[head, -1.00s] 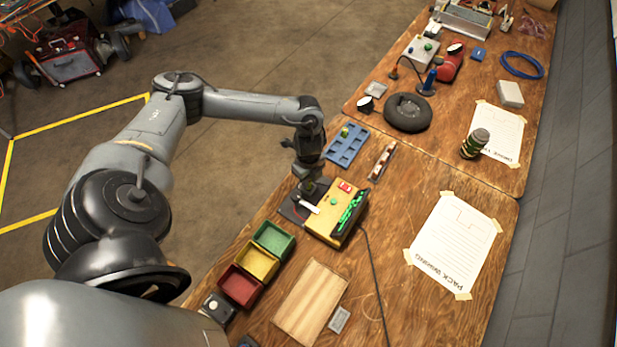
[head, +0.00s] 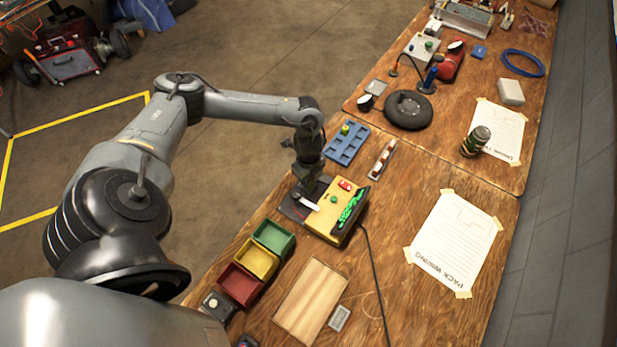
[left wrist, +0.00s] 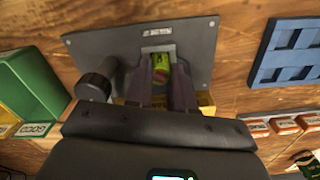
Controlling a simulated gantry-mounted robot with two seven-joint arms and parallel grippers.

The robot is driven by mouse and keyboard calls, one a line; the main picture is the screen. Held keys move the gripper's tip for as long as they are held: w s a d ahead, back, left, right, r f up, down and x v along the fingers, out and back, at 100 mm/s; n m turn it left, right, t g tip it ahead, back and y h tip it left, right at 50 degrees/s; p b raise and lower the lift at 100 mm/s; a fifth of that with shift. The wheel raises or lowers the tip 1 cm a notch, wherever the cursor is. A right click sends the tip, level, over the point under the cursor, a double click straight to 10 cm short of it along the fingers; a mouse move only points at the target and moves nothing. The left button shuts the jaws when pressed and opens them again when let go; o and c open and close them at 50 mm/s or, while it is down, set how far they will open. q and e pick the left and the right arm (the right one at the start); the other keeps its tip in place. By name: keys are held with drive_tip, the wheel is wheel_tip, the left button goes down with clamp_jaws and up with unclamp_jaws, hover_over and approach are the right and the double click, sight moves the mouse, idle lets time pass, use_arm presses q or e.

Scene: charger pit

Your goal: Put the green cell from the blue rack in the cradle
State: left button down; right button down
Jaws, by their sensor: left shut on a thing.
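My left gripper (head: 308,186) points down over a dark plate (head: 292,210) beside the yellow charger box (head: 327,220). In the left wrist view its fingers (left wrist: 165,82) are closed around a green cell (left wrist: 161,64). The cell is at a light grey slot on the dark plate (left wrist: 203,45), which looks like the cradle; whether it is fully seated I cannot tell. The blue rack (head: 346,146) stands farther back, with a green item (head: 345,130) in it. The rack also shows in the left wrist view (left wrist: 268,55). My right gripper is not in view.
Green (head: 274,238), yellow (head: 257,260) and red (head: 240,284) bins stand nearer, along the table's left edge. A small strip of cells (head: 382,158) lies right of the rack. A dark cable runs from the charger across the table. A wooden board (head: 311,298) lies in front.

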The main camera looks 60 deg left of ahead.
use_arm(q)
drive_tip(key=shift+f, duration=0.3)
idle(0.5)
drive_tip(key=c, duration=0.9)
unclamp_jaws()
drive_tip(key=shift+r, duration=0.1)
drive_tip(key=shift+r+p, duration=1.25)
drive_tip(key=shift+p, duration=0.3)
drive_tip(key=shift+r+p, duration=2.15)
drive_tip(key=shift+p, duration=0.25)
